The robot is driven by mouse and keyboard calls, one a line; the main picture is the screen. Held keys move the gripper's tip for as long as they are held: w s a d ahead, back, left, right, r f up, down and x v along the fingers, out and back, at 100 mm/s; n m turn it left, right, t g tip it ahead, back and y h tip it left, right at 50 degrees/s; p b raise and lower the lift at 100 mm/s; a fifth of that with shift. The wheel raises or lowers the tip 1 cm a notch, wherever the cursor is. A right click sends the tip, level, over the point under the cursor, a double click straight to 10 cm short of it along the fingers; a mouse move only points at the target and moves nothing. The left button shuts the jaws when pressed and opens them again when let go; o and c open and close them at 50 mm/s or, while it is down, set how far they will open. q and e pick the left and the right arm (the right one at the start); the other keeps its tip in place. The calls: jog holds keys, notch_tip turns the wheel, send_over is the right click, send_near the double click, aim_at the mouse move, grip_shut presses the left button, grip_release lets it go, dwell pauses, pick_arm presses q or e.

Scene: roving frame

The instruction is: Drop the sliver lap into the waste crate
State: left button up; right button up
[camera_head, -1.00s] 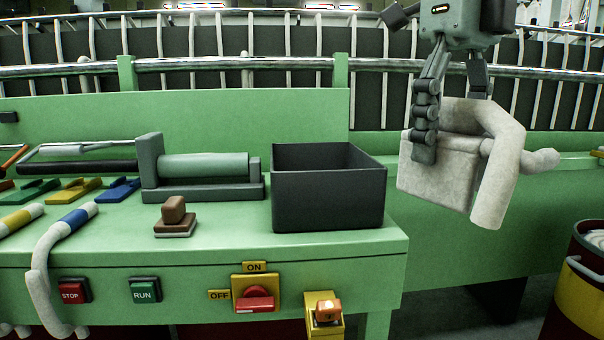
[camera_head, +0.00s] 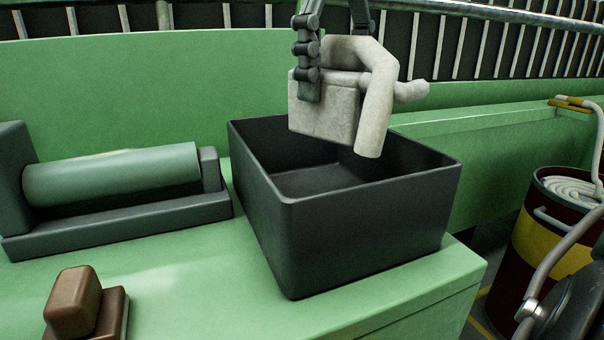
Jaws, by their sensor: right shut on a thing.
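The sliver lap (camera_head: 375,110) is a pale off-white lump with a blocky part and a thick folded roll. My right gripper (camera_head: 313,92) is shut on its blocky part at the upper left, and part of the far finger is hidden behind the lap. The waste crate (camera_head: 365,235) is a dark grey open box on the green bench. In the picture the lap overlaps the crate's far side and opening, with its lower end below the back rim line. The crate's visible floor is bare. My left gripper is not in view.
A green roller in a dark grey cradle (camera_head: 110,178) lies left of the crate. A brown-handled block (camera_head: 78,302) stands at the front left. A dark red and yellow drum (camera_head: 550,225) with coiled sliver stands at the right, beyond the bench edge.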

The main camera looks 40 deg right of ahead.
jog(key=f, duration=0.3)
jog(key=shift+s+f, duration=0.25)
jog(key=shift+f, duration=0.15)
jog(key=shift+w+f, duration=0.1)
jog(key=shift+f, duration=0.8)
jog(key=o, duration=1.2)
notch_tip(320, 180, up, 12)
jog(key=shift+r, duration=0.1)
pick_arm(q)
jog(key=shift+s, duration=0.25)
